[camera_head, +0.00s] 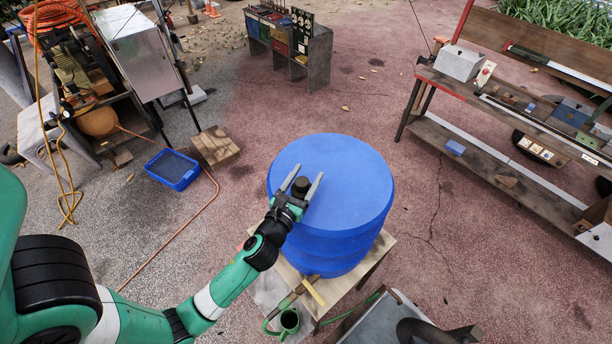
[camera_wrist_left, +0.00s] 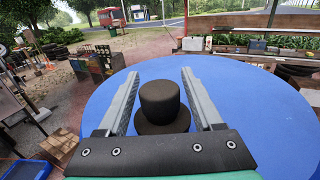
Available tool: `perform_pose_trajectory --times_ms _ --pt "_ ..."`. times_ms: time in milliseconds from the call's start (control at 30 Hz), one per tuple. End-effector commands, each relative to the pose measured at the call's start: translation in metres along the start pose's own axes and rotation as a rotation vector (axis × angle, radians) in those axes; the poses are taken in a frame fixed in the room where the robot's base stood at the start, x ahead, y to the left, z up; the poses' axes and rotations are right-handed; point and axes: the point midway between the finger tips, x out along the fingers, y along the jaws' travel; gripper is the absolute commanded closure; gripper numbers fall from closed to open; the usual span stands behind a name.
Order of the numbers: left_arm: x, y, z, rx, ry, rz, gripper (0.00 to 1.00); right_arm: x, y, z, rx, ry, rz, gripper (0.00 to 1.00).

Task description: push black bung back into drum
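The blue drum (camera_head: 345,190) stands upright on a wooden stand in the middle of the head view. Its flat top fills much of the left wrist view (camera_wrist_left: 240,110). The black bung (camera_head: 301,186) is on the drum top near its left edge; in the left wrist view (camera_wrist_left: 160,103) it has a round cap above a wider flange. I cannot tell how deep it sits. My left gripper (camera_head: 306,179) is open, with its two fingers on either side of the bung and gaps visible at both sides in the left wrist view (camera_wrist_left: 160,95). My right gripper is not in view.
A blue tray (camera_head: 172,169) lies on the ground to the left. A workbench (camera_head: 520,110) stands at the right. Open paving surrounds the drum.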

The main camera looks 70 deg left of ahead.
Motion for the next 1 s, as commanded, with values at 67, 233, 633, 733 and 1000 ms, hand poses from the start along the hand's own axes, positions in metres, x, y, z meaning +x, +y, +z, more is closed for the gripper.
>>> perform_pose_trajectory --times_ms 67,233,633,733,1000 --pt "0.000 0.000 0.000 0.000 0.000 0.000 0.21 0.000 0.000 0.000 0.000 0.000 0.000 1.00" --pt "0.000 0.000 0.000 0.000 0.000 0.000 0.21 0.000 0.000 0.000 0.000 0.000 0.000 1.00" --pt "-0.050 -0.002 -0.004 0.002 0.003 -0.005 0.21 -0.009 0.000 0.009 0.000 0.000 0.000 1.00" --pt "-0.075 -0.002 -0.005 0.002 0.003 -0.008 0.21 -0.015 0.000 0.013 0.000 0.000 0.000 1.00" --pt "-0.114 -0.001 -0.001 0.000 0.000 -0.003 0.21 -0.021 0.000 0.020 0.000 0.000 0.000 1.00"
